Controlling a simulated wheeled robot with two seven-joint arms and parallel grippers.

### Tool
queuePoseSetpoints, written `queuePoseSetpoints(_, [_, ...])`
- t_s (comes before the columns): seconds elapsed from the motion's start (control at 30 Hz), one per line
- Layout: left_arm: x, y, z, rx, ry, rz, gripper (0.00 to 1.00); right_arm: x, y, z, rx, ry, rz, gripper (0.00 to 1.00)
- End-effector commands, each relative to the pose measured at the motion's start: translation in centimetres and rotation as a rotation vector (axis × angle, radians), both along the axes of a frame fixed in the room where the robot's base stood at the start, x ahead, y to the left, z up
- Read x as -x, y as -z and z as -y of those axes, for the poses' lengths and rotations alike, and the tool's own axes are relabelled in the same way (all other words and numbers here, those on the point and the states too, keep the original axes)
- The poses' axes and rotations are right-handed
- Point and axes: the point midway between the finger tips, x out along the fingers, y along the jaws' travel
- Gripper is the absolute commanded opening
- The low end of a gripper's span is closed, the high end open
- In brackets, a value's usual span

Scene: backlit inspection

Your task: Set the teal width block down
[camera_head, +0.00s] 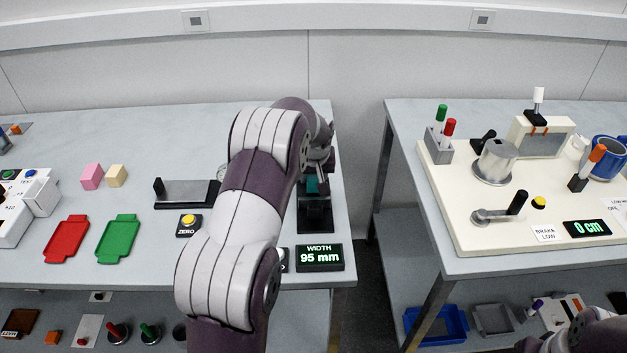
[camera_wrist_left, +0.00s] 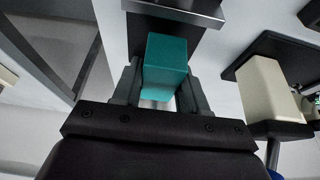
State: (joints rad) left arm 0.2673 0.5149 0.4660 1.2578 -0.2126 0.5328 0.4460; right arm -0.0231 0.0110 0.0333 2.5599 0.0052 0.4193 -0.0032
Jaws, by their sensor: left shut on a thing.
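The teal width block (camera_head: 312,184) is partly hidden behind my left arm in the head view. In the left wrist view the teal block (camera_wrist_left: 166,65) sits between the two fingers of my left gripper (camera_wrist_left: 163,92), which is shut on it. The block is over or on the dark base (camera_head: 316,218) of the width gauge; I cannot tell whether it touches. A metal bar (camera_wrist_left: 185,12) of the gauge lies just beyond the block. The gauge display (camera_head: 319,257) reads "WIDTH 95 mm". My right gripper is out of view.
A black slide (camera_head: 185,193) and a yellow ZERO button (camera_head: 188,222) are left of my arm. Pink (camera_head: 92,177) and beige (camera_head: 117,176) blocks and red (camera_head: 67,239) and green (camera_head: 118,239) trays lie further left. A gap separates the right table (camera_head: 460,266).

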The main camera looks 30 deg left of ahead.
Motion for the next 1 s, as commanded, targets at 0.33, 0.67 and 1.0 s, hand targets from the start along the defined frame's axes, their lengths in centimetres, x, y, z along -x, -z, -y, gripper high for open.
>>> queuePoseSetpoints(0.33, [0.0, 2.7, 0.1, 0.001, 0.000, 0.000, 0.10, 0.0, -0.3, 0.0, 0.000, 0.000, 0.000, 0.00])
queuePoseSetpoints(0.67, [0.1, 2.9, 0.1, 0.000, 0.000, 0.000, 0.68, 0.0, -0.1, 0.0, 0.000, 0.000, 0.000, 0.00])
queuePoseSetpoints(1.0, [0.5, 1.1, 0.4, 0.000, 0.000, 0.002, 0.68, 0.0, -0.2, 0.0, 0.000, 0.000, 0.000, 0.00])
